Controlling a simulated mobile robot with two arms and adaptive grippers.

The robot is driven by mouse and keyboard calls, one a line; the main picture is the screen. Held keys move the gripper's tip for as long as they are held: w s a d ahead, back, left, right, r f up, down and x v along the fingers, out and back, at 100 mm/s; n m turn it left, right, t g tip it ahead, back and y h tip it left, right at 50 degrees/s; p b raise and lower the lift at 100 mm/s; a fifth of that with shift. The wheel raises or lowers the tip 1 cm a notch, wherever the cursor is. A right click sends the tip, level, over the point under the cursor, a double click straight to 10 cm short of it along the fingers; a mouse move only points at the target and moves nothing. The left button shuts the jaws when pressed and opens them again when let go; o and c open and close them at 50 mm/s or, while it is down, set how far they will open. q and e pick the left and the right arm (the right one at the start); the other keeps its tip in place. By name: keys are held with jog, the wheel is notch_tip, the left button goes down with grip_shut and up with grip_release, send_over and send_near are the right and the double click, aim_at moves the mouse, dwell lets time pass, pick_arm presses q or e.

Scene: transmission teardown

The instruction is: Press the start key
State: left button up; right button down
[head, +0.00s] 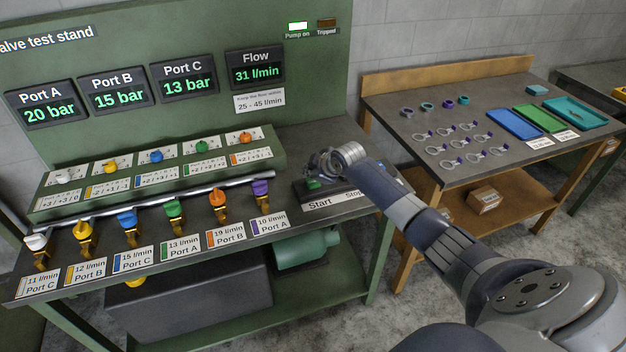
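The start key (314,184) is a small green key on a dark box at the right end of the valve test stand, above the label "Start" (319,205). My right gripper (318,168) is directly over it, pointing down, with its fingertips at or just above the key. I cannot tell whether they touch. The fingers are small and partly overlapped, so their opening is unclear. My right wrist and forearm hide the stop side of the box; part of the "Stop" label shows. My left gripper is not in view.
The "Pump on" lamp (298,26) is bright; the "Tripped" lamp (326,22) is dark. The flow display (255,69) reads 31 l/min. Several coloured valve levers (174,208) line the bench left of the box. A table (400,88) with rings and trays stands right.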

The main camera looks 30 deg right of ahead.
aim_at(311, 183)
jog(key=shift+r, duration=0.1)
notch_tip(311, 183, up, 5)
jog(key=p, duration=0.4)
jog(key=shift+p, duration=0.4)
dwell(0.4)
